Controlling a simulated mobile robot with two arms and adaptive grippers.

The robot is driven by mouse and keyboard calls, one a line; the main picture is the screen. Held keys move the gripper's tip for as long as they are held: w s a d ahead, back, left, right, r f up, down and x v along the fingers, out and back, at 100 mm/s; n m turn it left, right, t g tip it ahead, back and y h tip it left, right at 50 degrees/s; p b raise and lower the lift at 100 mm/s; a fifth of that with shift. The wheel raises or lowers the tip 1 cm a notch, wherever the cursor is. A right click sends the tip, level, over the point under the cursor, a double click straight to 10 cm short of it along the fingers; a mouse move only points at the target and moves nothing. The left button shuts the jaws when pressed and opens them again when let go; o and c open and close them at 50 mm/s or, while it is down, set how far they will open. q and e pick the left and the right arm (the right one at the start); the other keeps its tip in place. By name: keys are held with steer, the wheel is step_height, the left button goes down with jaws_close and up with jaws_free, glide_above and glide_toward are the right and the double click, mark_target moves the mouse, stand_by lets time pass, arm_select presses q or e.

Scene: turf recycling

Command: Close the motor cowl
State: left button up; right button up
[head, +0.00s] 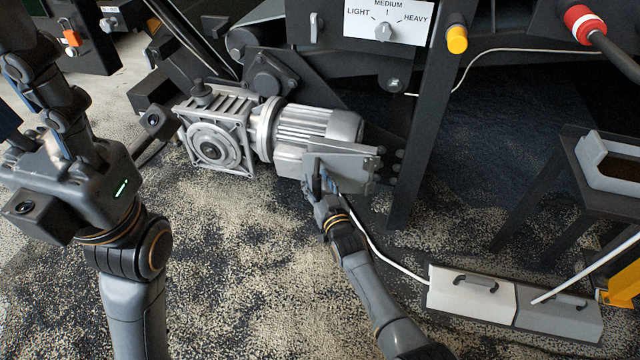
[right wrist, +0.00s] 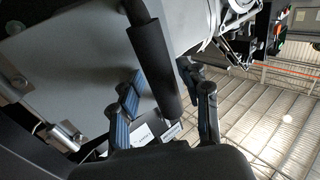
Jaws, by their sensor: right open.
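The motor cowl (head: 342,168) is a flat grey panel at the right end of the finned silver motor (head: 315,125) in the head view. It stands out from the motor, so it looks open. In the right wrist view the cowl's grey face (right wrist: 70,65) fills the left side. A black bar handle (right wrist: 153,65) runs in front of it. My right gripper (head: 325,182) is at the cowl's lower left edge. Its open fingers (right wrist: 163,85) lie on either side of the handle; contact is unclear. My left gripper (head: 50,100) is raised at the left, its fingertips unclear.
A gearbox (head: 215,145) adjoins the motor. A black machine leg (head: 420,130) stands right of the cowl. A white cable (head: 385,255) runs to a pale box (head: 470,293) on the speckled floor. A dark stand (head: 560,165) is at the right.

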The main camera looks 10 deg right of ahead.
steer(key=v, duration=1.2)
